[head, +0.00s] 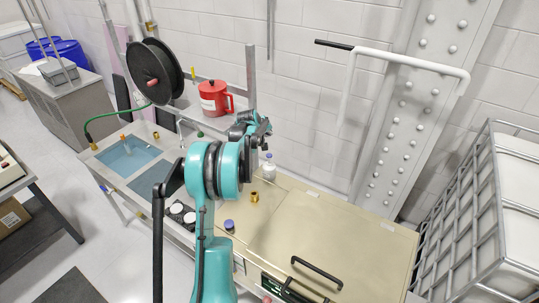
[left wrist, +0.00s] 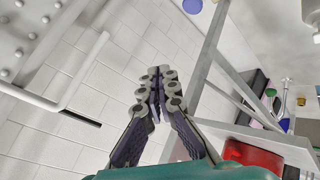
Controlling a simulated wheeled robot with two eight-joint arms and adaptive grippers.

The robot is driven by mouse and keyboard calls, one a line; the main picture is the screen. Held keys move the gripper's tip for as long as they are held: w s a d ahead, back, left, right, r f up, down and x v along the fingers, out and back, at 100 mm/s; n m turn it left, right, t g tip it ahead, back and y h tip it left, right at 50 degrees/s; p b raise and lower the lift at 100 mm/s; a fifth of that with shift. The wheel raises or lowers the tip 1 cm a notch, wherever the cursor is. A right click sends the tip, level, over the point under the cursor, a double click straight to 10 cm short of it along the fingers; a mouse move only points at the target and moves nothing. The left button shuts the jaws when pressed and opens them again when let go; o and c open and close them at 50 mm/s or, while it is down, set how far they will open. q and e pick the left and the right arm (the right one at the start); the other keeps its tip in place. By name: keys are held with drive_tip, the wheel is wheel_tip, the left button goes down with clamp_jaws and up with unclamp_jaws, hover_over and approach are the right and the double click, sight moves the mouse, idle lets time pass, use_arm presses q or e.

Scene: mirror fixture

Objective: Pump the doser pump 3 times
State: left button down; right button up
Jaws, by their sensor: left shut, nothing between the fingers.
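I cannot pick out the doser pump with certainty. A small white bottle (head: 269,171) stands on the bench just below my left gripper (head: 262,128); its top is close to the gripper and too small to read. A thin grey upright piece (head: 181,128) stands farther left, near the reel. My left gripper is shut and empty, raised above the back of the bench. In the left wrist view its fingertips (left wrist: 163,76) are together, with the wall behind them. My right gripper is not in view.
A red can (head: 212,98) stands on a shelf behind the gripper, beside a black reel (head: 155,72). Brass fittings (head: 255,196) and a blue-capped item (head: 229,226) sit on the bench. A white wall pipe (head: 400,58) is at the right. The beige surface (head: 330,225) is largely clear.

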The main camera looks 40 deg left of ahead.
sight(268, 156)
use_arm(q)
drive_tip(key=f+b, duration=0.5)
drive_tip(key=f, duration=0.3)
drive_tip(key=shift+w+f, duration=0.15)
drive_tip(key=shift+w, duration=0.05)
drive_tip(key=shift+f, duration=0.35)
idle(1.0)
drive_tip(key=shift+f+b, duration=0.4)
drive_tip(key=shift+b, duration=0.25)
drive_tip(key=shift+s+f+b, duration=0.1)
drive_tip(key=shift+f+b, duration=0.7)
drive_tip(key=shift+f, duration=0.15)
idle(0.6)
drive_tip(key=shift+r, duration=0.15)
drive_tip(key=shift+r+p, duration=0.7)
drive_tip(key=shift+r, duration=0.55)
